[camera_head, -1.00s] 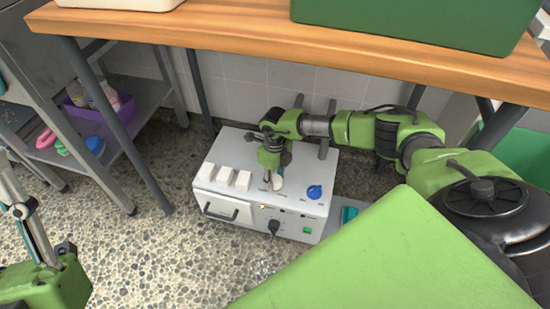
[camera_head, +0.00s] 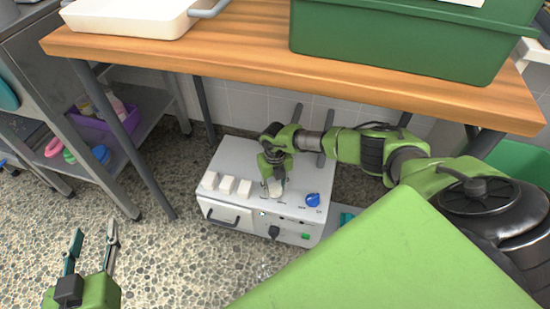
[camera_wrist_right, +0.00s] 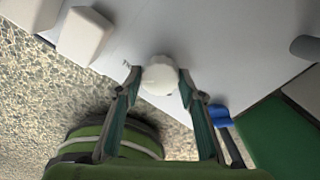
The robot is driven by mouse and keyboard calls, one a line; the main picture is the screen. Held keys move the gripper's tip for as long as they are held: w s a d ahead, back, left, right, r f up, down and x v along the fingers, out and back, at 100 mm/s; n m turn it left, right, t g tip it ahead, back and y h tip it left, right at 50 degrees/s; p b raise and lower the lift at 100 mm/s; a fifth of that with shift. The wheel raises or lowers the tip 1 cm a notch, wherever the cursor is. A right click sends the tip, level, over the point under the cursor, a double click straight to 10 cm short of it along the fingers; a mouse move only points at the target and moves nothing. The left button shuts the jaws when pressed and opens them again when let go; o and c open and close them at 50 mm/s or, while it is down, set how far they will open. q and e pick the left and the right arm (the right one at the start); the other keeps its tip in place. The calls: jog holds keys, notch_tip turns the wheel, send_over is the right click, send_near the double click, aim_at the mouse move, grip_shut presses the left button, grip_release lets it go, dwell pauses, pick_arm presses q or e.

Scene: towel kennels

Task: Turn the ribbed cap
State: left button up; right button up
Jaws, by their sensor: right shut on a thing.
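The ribbed cap (camera_head: 276,189) is a small white round knob on the top of the white box (camera_head: 243,160) under the wooden table. It also shows in the right wrist view (camera_wrist_right: 160,74), between the two fingers. My right gripper (camera_head: 273,181) points down at the box and is shut on the cap; the fingertips touch its sides. Fine ribs on the cap are too small to make out. My left gripper (camera_head: 94,234) is at the lower left over the floor, open and empty, far from the box.
Beside the cap on the box are a blue knob (camera_head: 313,200) and white blocks (camera_head: 227,184). The box front has a handle and a black knob (camera_head: 274,231). A metal shelf with a purple bin (camera_head: 105,125) stands left.

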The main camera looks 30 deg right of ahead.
aim_at(275, 188)
pick_arm(q)
jog(key=shift+s+a+f+g, duration=0.1)
jog(key=shift+s+f+g, duration=0.1)
jog(key=shift+f, duration=0.25)
jog(key=shift+s+a+f+g, duration=0.1)
jog(key=shift+s+f+g, duration=0.1)
jog(key=shift+f, duration=0.2)
pick_arm(e)
jog(key=shift+m, duration=0.3)
jog(key=o, duration=1.1)
jog(key=shift+r, duration=0.1)
notch_tip(275, 188, up, 7)
jog(key=shift+r, duration=0.15)
